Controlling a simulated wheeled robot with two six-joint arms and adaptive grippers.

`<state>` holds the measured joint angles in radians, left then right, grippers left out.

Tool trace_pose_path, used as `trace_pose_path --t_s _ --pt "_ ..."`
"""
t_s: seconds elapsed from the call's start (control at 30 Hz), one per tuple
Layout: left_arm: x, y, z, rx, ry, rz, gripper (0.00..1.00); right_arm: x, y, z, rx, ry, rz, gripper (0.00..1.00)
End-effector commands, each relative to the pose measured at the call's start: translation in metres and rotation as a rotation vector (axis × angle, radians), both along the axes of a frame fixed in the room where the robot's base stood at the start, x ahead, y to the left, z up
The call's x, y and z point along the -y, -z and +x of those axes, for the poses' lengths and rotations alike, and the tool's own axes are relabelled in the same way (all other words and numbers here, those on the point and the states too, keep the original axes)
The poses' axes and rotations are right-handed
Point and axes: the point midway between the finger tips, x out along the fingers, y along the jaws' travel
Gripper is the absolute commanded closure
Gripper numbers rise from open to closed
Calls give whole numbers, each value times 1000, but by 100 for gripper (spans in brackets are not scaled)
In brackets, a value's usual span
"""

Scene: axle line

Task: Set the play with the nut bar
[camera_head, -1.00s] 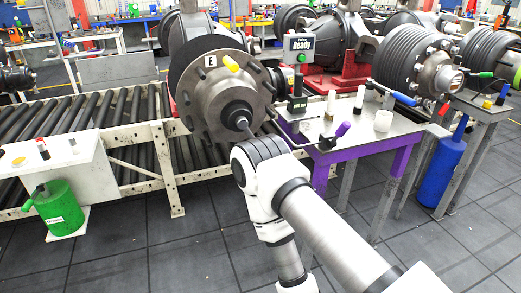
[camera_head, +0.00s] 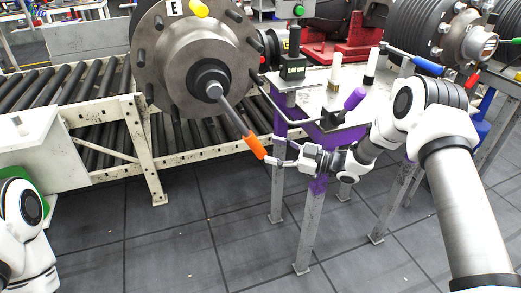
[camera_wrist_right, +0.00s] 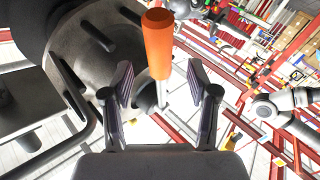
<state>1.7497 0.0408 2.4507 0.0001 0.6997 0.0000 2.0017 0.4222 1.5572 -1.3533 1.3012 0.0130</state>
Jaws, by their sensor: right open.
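The nut bar has a grey shaft (camera_head: 232,113) that runs down and right from the centre nut of the hub, and an orange handle (camera_head: 254,145) at its lower end. The large grey hub (camera_head: 175,75), with studs around its face and a tag "E", is at the upper left of the head view. My right gripper (camera_head: 271,157) is at the handle's end. In the wrist view, the right gripper (camera_wrist_right: 160,82) is open, and the orange handle (camera_wrist_right: 158,45) lies in line with the gap between its fingers. I cannot tell contact. My left gripper is out of view.
A purple-legged bench (camera_head: 330,125) stands right of the hub, close to my right arm, with a black gauge (camera_head: 292,68), a purple-handled tool (camera_head: 354,98) and upright pins. A roller conveyor (camera_head: 90,100) lies behind. The dark floor below the handle is clear.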

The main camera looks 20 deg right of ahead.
Motion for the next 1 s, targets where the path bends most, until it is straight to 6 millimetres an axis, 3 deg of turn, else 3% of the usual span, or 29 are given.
trace_pose_path --t_s 0.3,0.6,0.63,0.8,1.0 --pt "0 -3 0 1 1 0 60 -45 0 36 -3 -2 -2 41" --pt "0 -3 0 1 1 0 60 -51 1 41 -4 1 0 41" --pt "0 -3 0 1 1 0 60 -51 1 41 -4 0 -1 44" --pt "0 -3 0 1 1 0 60 -51 1 41 -4 0 -1 100" --pt "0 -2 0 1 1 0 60 -52 1 41 -3 0 3 100"
